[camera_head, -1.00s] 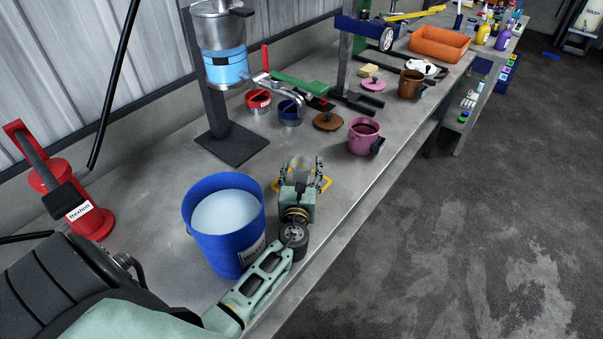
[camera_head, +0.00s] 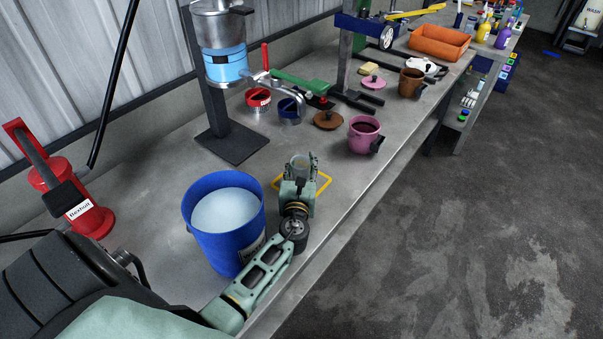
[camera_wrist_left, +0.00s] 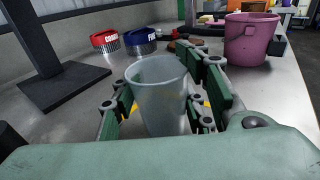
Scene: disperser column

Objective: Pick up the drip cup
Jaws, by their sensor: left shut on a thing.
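The drip cup (camera_wrist_left: 158,92) is a translucent, tapered cup in the left wrist view, standing upright between the fingers of my left gripper (camera_wrist_left: 165,112). The fingers are shut on its sides. In the head view the cup (camera_head: 300,162) shows only its upper part beyond my left gripper (camera_head: 301,175). The cup is over the yellow outlined square (camera_head: 324,182) on the bench. I cannot tell whether its base touches the bench. My right gripper is not in view.
A blue bucket of pale liquid (camera_head: 223,240) stands close left of my left arm. A pink pot (camera_head: 363,135) is ahead right. The disperser stand's base plate (camera_head: 232,146) is ahead left. The bench's front edge runs close on the right.

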